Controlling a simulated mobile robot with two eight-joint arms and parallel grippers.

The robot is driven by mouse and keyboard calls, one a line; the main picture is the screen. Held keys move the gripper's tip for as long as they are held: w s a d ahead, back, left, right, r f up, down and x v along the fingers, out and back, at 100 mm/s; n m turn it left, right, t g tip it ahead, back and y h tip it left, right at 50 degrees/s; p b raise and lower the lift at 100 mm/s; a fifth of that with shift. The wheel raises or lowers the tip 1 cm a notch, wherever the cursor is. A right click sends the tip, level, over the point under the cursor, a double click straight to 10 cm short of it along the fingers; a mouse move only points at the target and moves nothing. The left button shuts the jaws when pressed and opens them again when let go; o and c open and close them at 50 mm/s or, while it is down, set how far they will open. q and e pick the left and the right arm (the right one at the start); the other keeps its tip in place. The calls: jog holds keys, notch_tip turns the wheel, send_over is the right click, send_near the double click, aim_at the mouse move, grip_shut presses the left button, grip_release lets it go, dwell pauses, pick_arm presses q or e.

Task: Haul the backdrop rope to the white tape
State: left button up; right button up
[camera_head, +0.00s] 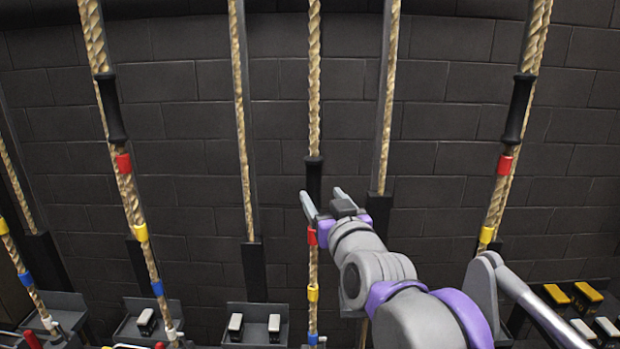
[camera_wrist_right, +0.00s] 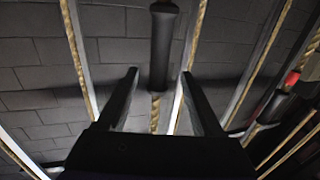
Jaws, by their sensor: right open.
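The middle rope (camera_head: 314,70) hangs vertically, with a black grip (camera_head: 314,180) and red, yellow and blue tape bands below it. No label shows which rope is the backdrop rope, and I cannot make out white tape for certain. My right gripper (camera_head: 324,199) is open and empty at the middle rope's black grip. In the right wrist view, that black grip (camera_wrist_right: 161,45) lies in line with the gap between the open fingers (camera_wrist_right: 158,82); I cannot tell how far beyond them it is. My left gripper is not in view.
Other taped ropes with black grips hang at the left (camera_head: 110,105) and right (camera_head: 518,108). Plain ropes run between them. Boxes with white switches (camera_head: 255,325) and yellow switches (camera_head: 572,293) line the bottom. A dark block wall (camera_head: 180,100) stands behind.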

aim_at(310, 178)
jog(key=p+x, duration=0.1)
jog(key=x, duration=0.9)
jog(key=shift+w, duration=0.2)
grip_shut()
dwell(1.1)
